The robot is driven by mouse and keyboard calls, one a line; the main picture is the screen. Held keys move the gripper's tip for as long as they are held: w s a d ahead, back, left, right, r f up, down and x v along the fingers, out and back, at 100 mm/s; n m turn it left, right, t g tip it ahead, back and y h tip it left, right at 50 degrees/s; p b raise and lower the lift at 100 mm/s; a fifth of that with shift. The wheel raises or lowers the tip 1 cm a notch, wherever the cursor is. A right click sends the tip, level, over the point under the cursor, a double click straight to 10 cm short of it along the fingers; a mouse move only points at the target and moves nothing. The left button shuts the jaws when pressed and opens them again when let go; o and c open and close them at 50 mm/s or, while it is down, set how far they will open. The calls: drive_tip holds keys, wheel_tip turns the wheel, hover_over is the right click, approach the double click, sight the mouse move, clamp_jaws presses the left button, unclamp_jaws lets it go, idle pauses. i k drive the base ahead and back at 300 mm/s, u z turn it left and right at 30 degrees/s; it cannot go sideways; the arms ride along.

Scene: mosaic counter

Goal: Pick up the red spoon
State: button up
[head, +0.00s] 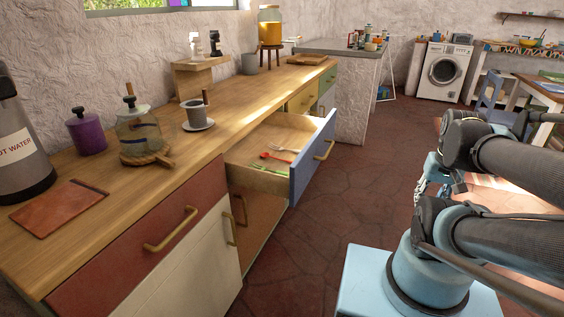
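A red spoon (278,157) lies in the pulled-out drawer (239,160) of the counter, near the drawer's middle. A pale utensil lies just behind it, and green cutlery (270,169) lies in front of it. My gripper (422,187) seems to be the small metallic part below my folded arm at the right. It is partly hidden by my arm and apart from the drawer. Whether its fingers are open or shut does not show.
The drawer's blue front (312,160) stands out over the floor, between the cutlery and my arm. A wooden counter (150,185) bears jars, a cup and a cutting board (58,207). Dark red floor (325,225) lies clear between the drawer and my base.

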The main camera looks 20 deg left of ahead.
sight(264, 155)
drive_tip(key=u, duration=0.05)
drive_tip(key=k, duration=1.15)
drive_tip(key=u, duration=0.5)
drive_tip(key=i, duration=1)
drive_tip(key=z, duration=0.05)
